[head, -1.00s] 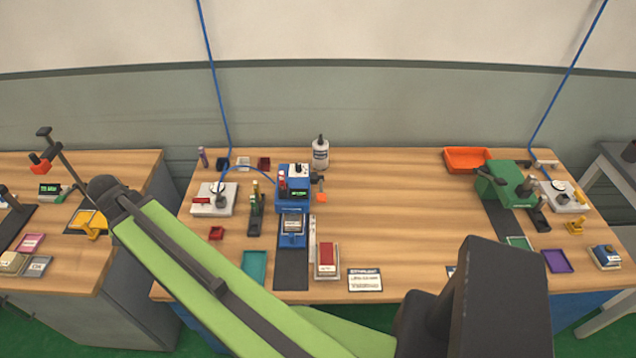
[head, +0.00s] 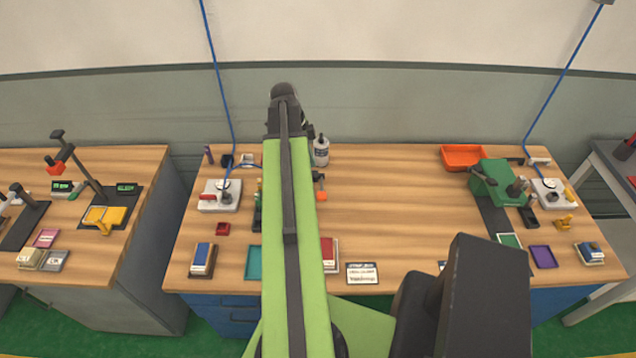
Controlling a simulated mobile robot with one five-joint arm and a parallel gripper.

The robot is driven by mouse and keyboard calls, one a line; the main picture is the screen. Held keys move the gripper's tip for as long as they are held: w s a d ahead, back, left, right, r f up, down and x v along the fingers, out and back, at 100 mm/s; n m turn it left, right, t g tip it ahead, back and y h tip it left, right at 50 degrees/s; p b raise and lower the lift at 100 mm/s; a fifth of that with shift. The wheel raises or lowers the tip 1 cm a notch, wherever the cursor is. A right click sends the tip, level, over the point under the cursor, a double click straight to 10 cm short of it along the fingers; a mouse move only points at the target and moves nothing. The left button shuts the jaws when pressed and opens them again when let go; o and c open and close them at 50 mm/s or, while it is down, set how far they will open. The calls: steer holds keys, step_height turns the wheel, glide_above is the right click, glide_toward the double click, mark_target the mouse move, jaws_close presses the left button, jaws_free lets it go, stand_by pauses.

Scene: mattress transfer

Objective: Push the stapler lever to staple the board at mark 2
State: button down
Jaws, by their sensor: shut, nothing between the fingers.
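My green arm stretches straight up the middle of the head view, across the table (head: 390,228). To the right of the arm an orange-tipped lever (head: 321,196) shows, standing out from that machine's place. My gripper cannot be made out; the far end of the arm shows only a dark joint. No board or mark 2 can be told apart, as the arm covers that strip of the table.
A red-topped block (head: 329,255) and a printed card (head: 362,273) lie near the front edge. A green machine (head: 497,180) and an orange tray (head: 463,156) are at the right. The table's middle right is clear.

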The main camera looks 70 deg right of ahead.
mark_target(322, 194)
steer(key=b+x, duration=0.8)
steer(key=w+b+x, duration=0.1)
steer(key=b+x, duration=0.3)
steer(key=x, duration=0.1)
steer(key=shift+a+f, duration=0.15)
steer(key=shift+a, duration=0.1)
steer(key=shift+a+f+b, duration=0.1)
steer(key=shift+f+b, duration=0.45)
steer(key=shift+b, duration=0.25)
steer(key=shift+r, duration=0.15)
